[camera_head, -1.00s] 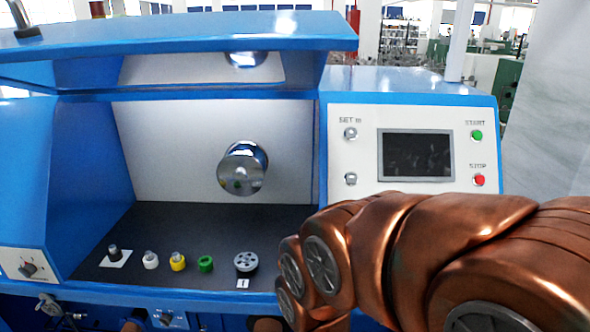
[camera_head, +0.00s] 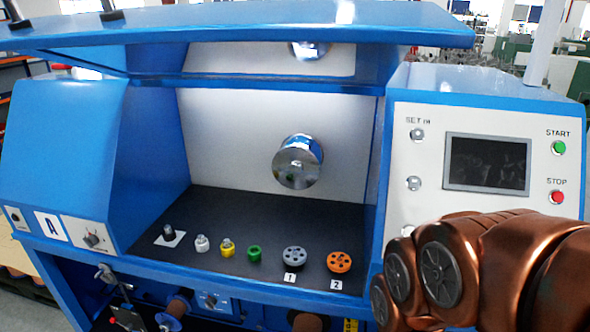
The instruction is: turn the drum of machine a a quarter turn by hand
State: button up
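The blue machine marked A (camera_head: 48,226) stands in front of me with its lid raised. Its shiny metal drum (camera_head: 298,162) sticks out from the white back wall of the open bay. Nothing touches the drum. My copper-coloured arm reaches in from the lower right, in front of the control panel (camera_head: 430,160). My gripper is not visible, so its state and its place relative to the drum are hidden from me.
On the dark bay floor (camera_head: 225,205) stand a black piece on a white card (camera_head: 169,233), white (camera_head: 202,243), yellow (camera_head: 227,247) and green (camera_head: 254,253) pieces, a grey pulley (camera_head: 293,258) labelled 1 and an orange pulley (camera_head: 340,262) labelled 2. The raised lid (camera_head: 240,27) overhangs the bay.

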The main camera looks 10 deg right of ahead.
aim_at(297, 162)
jog(key=k, duration=1.05)
jog(key=z, duration=0.1)
jog(key=i, duration=1.05)
jog(key=u, duration=1.15)
jog(key=i, duration=0.5)
jog(key=u, duration=0.55)
